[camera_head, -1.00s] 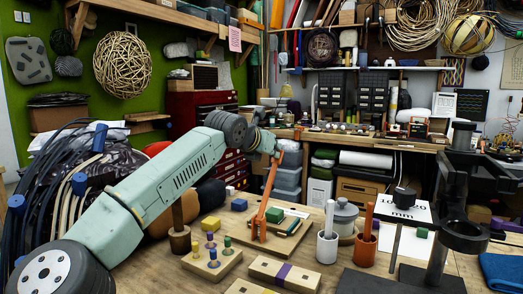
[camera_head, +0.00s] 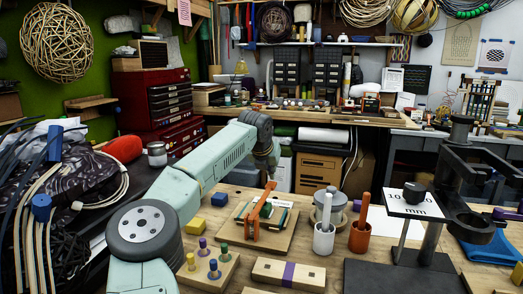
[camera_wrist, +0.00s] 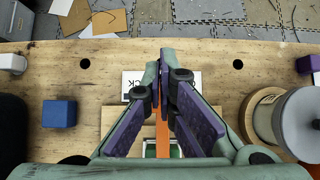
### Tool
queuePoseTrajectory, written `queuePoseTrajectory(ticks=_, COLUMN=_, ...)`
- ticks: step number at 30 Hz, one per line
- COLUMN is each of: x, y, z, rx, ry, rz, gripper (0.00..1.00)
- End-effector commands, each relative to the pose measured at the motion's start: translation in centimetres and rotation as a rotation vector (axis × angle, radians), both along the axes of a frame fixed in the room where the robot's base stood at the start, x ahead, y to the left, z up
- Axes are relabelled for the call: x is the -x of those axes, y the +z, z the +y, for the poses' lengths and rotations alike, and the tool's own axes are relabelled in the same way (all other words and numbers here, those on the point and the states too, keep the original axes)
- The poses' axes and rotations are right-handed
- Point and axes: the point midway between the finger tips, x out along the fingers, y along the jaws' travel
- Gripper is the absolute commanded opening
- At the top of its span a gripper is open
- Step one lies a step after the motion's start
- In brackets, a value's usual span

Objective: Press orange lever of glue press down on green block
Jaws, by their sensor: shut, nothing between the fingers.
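The glue press stands on a wooden base board (camera_head: 268,243) in the head view. Its orange lever (camera_head: 263,207) slants up from the board, and its upper end is just below my gripper (camera_head: 270,178). In the wrist view the orange lever (camera_wrist: 162,132) runs below and between the purple fingers of my gripper (camera_wrist: 166,62). The fingers are shut with nothing between them. Whether they touch the lever cannot be told. A green block (camera_wrist: 175,151) shows partly beside the lever, mostly hidden by it and the fingers.
A white cup (camera_head: 324,240), an orange cup (camera_head: 360,238) and a grey pot (camera_head: 331,206) stand at right. A blue block (camera_wrist: 59,114) lies left in the wrist view.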

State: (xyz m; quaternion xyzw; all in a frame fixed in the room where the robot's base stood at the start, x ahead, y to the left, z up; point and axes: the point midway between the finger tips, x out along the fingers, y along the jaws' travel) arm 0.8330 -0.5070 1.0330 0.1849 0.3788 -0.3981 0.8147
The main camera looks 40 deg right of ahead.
Motion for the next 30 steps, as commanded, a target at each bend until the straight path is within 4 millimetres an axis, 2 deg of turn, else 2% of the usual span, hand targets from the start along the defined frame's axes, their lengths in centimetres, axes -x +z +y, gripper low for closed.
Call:
queuePoseTrajectory(ticks=13, x=0.1, y=-3.9, z=-0.2, rx=-0.143, ry=0.0, rz=0.114, gripper=0.0)
queuePoseTrajectory(ticks=30, x=0.3, y=-4.5, z=-0.2, rx=-0.158, ry=-0.004, rz=0.124, gripper=0.0)
